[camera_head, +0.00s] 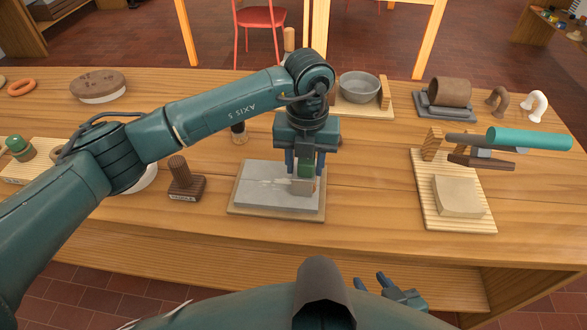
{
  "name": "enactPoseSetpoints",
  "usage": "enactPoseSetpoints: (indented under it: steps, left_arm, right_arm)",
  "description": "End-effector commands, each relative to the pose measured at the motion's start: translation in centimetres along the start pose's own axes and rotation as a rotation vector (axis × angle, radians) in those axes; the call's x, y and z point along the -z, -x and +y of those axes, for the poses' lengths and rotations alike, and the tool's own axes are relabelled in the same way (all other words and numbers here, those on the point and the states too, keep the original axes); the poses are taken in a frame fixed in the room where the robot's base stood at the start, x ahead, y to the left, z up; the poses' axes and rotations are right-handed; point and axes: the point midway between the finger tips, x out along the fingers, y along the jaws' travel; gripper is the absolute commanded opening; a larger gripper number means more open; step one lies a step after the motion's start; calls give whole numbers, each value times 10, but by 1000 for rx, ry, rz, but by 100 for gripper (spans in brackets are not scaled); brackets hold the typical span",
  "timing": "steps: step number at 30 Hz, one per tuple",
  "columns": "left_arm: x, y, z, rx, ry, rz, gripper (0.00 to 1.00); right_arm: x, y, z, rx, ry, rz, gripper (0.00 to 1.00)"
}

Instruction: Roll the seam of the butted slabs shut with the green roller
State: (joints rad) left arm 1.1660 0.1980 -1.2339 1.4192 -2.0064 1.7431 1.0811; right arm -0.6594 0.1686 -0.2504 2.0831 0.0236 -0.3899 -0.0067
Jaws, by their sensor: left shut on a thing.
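The butted slabs (255,190) show as one flat grey sheet on a wood-edged board (273,214) at the table's middle. A pale streak crosses them towards the gripper, probably the seam. My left gripper (305,174) points down over the right part of the slabs. The tool's low end is at or just above the slab; contact is unclear. My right gripper (370,281) is empty, with fingers apart, near the bottom edge.
A brown stamp block (187,188) stands left of the board. A metal bowl (360,87) stands behind. Clear table lies between the boards.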

Motion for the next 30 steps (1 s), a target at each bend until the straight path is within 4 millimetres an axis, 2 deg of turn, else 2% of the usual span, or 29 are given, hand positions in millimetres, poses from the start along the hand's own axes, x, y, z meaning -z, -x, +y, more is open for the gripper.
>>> enactPoseSetpoints:
  steps: [2,15,30]
  left_arm:
    - [1,-2,0,-1,-1,4,0]
    - [0,-1,-16,0,-1,1,0]
    - [-2,0,-11,1,2,-1,0]
  right_arm:
    - [-12,2,0,1,7,-32,36]
    - [-18,-1,1,0,12,-33,36]
    - [-17,0,0,0,13,-33,36]
